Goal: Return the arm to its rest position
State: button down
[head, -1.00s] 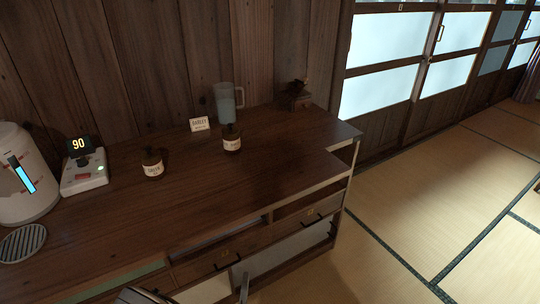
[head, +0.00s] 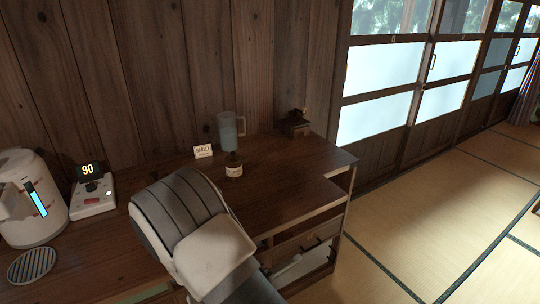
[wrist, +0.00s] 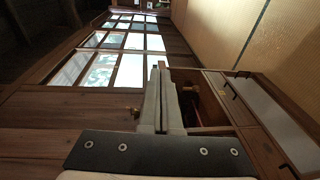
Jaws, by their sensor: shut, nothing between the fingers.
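My gripper (wrist: 162,72) shows in the wrist view with its two grey fingers pressed together and nothing held. The wooden counter (wrist: 60,105) lies beside the fingers in that view, and drawer fronts (wrist: 262,112) are to the right. In the head view my pale arm, with its dark ribbed part, rises in front of the counter (head: 275,170) and covers its middle. The gripper itself cannot be made out in the head view.
On the counter are an electric pot (head: 35,205), a scale reading 90 (head: 92,190), a round grille (head: 32,264), a labelled jar (head: 233,168), a sign (head: 203,151), a clear pitcher (head: 228,132) and a dark grinder (head: 293,124). Tatami floor (head: 430,220) is clear at right.

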jog(key=s+d+r+m+g+y+p, duration=0.25)
jog(key=s+d+r+g, duration=0.3)
jog(key=r, duration=0.35)
jog(key=s+d+r+m+g+y+p, duration=0.2)
jog(key=s+d+r+m+g, duration=0.3)
jog(key=r, duration=0.4)
jog(key=s+a+r+t+y+p, duration=0.2)
jog(key=s+r+t+y, duration=0.3)
jog(key=r, duration=0.9)
jog(key=s+y+p, duration=0.1)
jog(key=s+y, duration=0.1)
jog(key=y, duration=0.1)
jog(key=shift+s+r+p, duration=0.25)
jog(key=shift+s+p, duration=0.15)
jog(key=shift+t+y, duration=0.25)
